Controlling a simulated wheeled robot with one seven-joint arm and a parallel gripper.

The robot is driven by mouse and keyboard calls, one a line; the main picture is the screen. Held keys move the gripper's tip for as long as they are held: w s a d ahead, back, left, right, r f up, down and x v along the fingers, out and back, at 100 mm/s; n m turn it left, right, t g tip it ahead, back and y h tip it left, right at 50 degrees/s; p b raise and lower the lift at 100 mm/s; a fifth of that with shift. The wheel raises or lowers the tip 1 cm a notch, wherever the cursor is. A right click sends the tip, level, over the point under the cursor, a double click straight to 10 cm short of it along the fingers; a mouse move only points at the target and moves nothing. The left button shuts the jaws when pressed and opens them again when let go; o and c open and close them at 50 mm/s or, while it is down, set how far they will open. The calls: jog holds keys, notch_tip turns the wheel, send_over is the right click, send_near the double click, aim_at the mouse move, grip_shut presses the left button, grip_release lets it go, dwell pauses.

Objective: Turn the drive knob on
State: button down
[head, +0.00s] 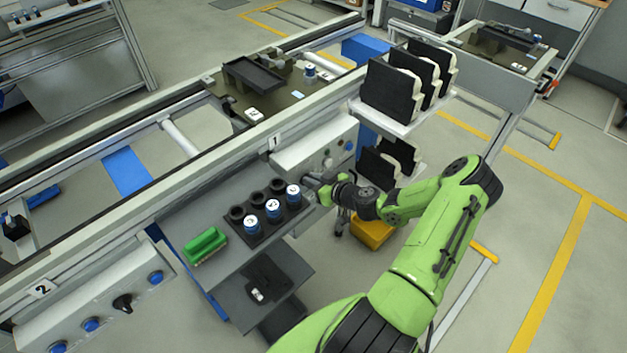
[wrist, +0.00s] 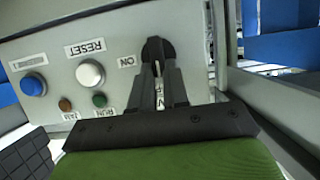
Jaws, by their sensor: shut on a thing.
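The drive knob (wrist: 155,48) is a black rotary knob on a light grey panel, between an "ON" label and the right panel edge in the wrist view. My gripper (wrist: 161,70) is at the knob, its two dark fingers shut on it. The fingers hide most of the knob and part of the label below it, so its exact angle is hard to tell. In the head view my gripper (head: 318,183) reaches the front of the control box (head: 318,147) marked 1; the knob is hidden there behind the gripper.
On the panel are a white reset button (wrist: 90,73), a blue button (wrist: 33,85) and small green and brown lamps. A black rack (head: 262,236) with blue-and-white cups and a green brush-like block (head: 205,245) lie on the shelf left of my gripper. Black fixtures (head: 392,90) stand above right.

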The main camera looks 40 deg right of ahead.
dwell(0.3)
jog(key=shift+w+d+f+m+t+y+b, duration=0.1)
jog(key=shift+d+f+m+t+y+b, duration=0.3)
jog(key=shift+m+y+b, duration=1.45)
jog(key=shift+w+d+f+m+t+y+b, duration=0.1)
jog(key=shift+d+f+m+t+y+b, duration=0.3)
jog(key=shift+m+b, duration=1.55)
jog(key=shift+d+f+m+t+y+b, duration=0.3)
jog(key=shift+m+y+b, duration=0.9)
jog(key=shift+m, duration=1.7)
jog(key=shift+d+f+y, duration=0.1)
jog(key=shift+y, duration=0.25)
jog(key=c, duration=1.3)
grip_release()
jog(key=shift+o, duration=0.9)
jog(key=shift+w+f, duration=0.1)
